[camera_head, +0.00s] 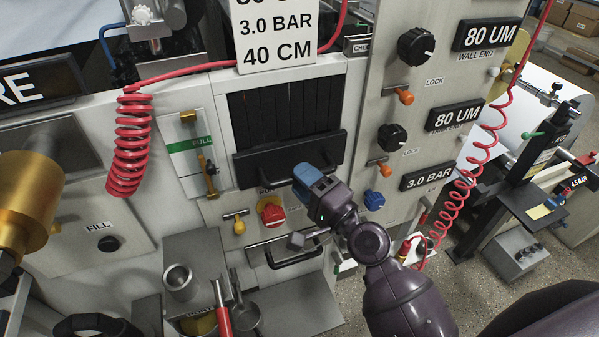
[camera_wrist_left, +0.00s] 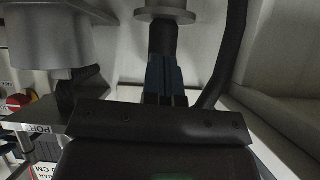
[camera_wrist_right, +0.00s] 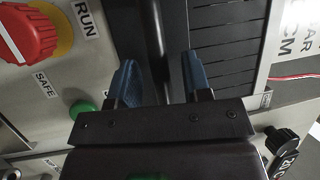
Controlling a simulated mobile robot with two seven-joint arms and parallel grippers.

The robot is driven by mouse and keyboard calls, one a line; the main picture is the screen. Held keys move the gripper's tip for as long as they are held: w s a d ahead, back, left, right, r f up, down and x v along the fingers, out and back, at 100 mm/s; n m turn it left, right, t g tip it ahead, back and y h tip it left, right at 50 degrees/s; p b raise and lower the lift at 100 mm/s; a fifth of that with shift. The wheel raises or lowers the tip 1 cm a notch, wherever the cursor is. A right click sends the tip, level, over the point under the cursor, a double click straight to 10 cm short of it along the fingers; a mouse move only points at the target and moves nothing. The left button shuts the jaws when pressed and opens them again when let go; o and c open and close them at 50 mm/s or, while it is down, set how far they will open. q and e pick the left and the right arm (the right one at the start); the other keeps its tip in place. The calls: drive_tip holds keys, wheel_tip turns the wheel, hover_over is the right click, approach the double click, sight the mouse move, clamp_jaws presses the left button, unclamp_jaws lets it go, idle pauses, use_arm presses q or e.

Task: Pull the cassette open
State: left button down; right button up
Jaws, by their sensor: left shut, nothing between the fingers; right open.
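The cassette (camera_head: 283,112) is a black slatted panel in the machine's front, with a dark handle bar (camera_head: 262,162) across its lower edge. My right gripper (camera_head: 309,176) is at the right part of this bar. In the right wrist view, its two blue fingertips (camera_wrist_right: 160,78) stand apart, with the dark bar (camera_wrist_right: 155,35) running up between them; contact cannot be told. The slats (camera_wrist_right: 222,60) show right of the fingers. My left gripper (camera_wrist_left: 166,78) shows only in the left wrist view, its blue fingers together and empty, close to a dark rod (camera_wrist_left: 163,38).
A red knob (camera_head: 270,212) and a lower handle (camera_head: 284,252) are below the cassette. A coiled red hose (camera_head: 131,140) hangs at left. A metal cup (camera_head: 180,282) and red-handled tool (camera_head: 222,312) stand at lower left. A control panel (camera_head: 392,100) rises at right.

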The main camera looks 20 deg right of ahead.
drive_tip(key=shift+w+a+r, duration=0.1)
drive_tip(key=shift+w+a, duration=0.25)
drive_tip(key=shift+w, duration=0.3)
clamp_jaws()
